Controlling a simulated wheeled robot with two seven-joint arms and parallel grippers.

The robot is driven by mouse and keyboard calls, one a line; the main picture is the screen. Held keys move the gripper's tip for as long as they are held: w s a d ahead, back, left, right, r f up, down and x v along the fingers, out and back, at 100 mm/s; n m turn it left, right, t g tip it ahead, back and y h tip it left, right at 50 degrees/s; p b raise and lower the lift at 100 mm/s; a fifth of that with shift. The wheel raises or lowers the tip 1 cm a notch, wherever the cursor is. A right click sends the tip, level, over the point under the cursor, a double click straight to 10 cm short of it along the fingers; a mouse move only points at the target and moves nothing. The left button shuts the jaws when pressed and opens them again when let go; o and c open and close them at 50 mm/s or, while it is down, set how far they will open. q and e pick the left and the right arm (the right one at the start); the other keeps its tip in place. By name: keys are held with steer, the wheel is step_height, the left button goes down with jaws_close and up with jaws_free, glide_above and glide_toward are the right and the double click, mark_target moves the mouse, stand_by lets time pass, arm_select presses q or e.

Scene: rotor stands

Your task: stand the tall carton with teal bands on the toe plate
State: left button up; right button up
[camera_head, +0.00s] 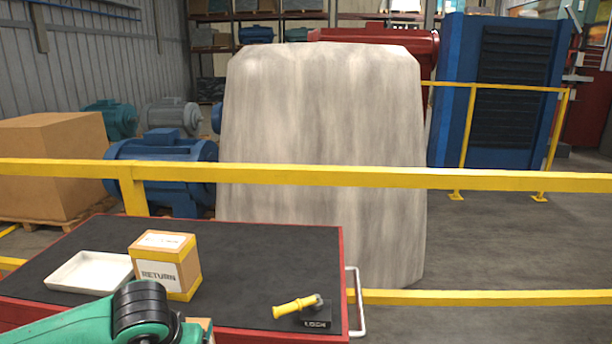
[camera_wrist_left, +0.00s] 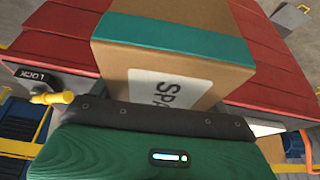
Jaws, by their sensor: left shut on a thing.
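The tall carton with teal bands (camera_wrist_left: 180,60) fills the upper middle of the left wrist view. It is brown cardboard with a teal band and a white label reading "SPA", the rest cut off. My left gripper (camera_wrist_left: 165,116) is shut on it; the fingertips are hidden. In the head view my green left arm comes in at the lower left, with a small brown cardboard patch (camera_head: 205,324) beside it, probably this carton. I cannot make out the toe plate in either view. My right gripper is not in view.
A red-edged cart with a black top (camera_head: 240,250) carries a white tray (camera_head: 88,272), a yellow-banded "RETURN" carton (camera_head: 178,278) and a yellow-handled lever (camera_head: 295,306) on a LOCK plate (camera_head: 317,322). A yellow rail (camera_head: 400,178) crosses behind. The cart top's middle is clear.

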arm_select(q)
steer(key=shift+s+d+f, duration=0.25)
steer(key=shift+d+f, duration=0.1)
steer(key=shift+f, duration=0.15)
steer(key=shift+s+d+f, duration=0.2)
steer(key=shift+d+f, duration=0.15)
steer(key=shift+f, duration=0.15)
steer(key=shift+d+f, duration=0.1)
steer(key=shift+d, duration=0.05)
